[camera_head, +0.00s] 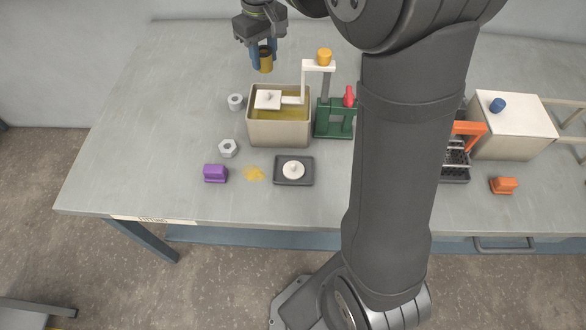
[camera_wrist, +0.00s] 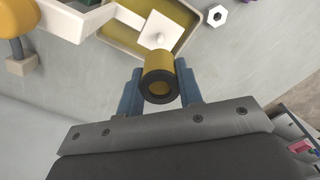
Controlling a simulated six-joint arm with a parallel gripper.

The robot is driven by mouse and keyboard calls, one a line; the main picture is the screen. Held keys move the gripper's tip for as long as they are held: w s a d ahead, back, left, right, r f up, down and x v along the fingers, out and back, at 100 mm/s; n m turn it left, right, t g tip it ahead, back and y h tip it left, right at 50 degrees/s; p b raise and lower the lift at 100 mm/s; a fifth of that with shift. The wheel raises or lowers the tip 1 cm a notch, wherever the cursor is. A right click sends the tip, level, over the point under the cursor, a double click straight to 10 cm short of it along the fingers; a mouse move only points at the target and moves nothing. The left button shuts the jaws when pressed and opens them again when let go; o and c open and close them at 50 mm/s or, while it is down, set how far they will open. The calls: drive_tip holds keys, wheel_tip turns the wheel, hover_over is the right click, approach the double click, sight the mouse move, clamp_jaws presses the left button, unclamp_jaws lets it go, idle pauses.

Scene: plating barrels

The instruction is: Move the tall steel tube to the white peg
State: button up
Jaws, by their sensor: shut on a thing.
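My gripper (camera_head: 263,60) is shut on a yellow tube (camera_head: 266,60), held upright in the air behind the cream bath. In the wrist view the tube (camera_wrist: 159,70) sits between the blue fingers (camera_wrist: 159,92), its dark-rimmed open end facing the camera. It looks yellow rather than bare steel. A white plate with a short peg (camera_head: 268,98) hangs from a white arm over the bath; it also shows in the wrist view (camera_wrist: 157,36). A second white peg on a round base (camera_head: 293,169) sits in a dark tray in front. Both pegs look empty.
The bath (camera_head: 280,133) holds yellow liquid. A white arm with an orange knob (camera_head: 324,57) and a green stand with a red handle (camera_head: 335,118) stand right of it. A white box (camera_head: 514,135) stands right.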

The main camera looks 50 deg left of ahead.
idle(0.5)
hover_over(294, 164)
wheel_tip(294, 164, down, 15)
drive_tip(key=shift+r, duration=0.2)
drive_tip(key=shift+s+d+f, duration=0.1)
drive_tip(key=shift+s+f, duration=0.05)
drive_tip(key=shift+f, duration=2.85)
drive_tip(key=shift+f, duration=0.5)
drive_tip(key=o, duration=0.5)
drive_tip(key=shift+f, duration=0.1)
drive_tip(key=shift+o, duration=1)
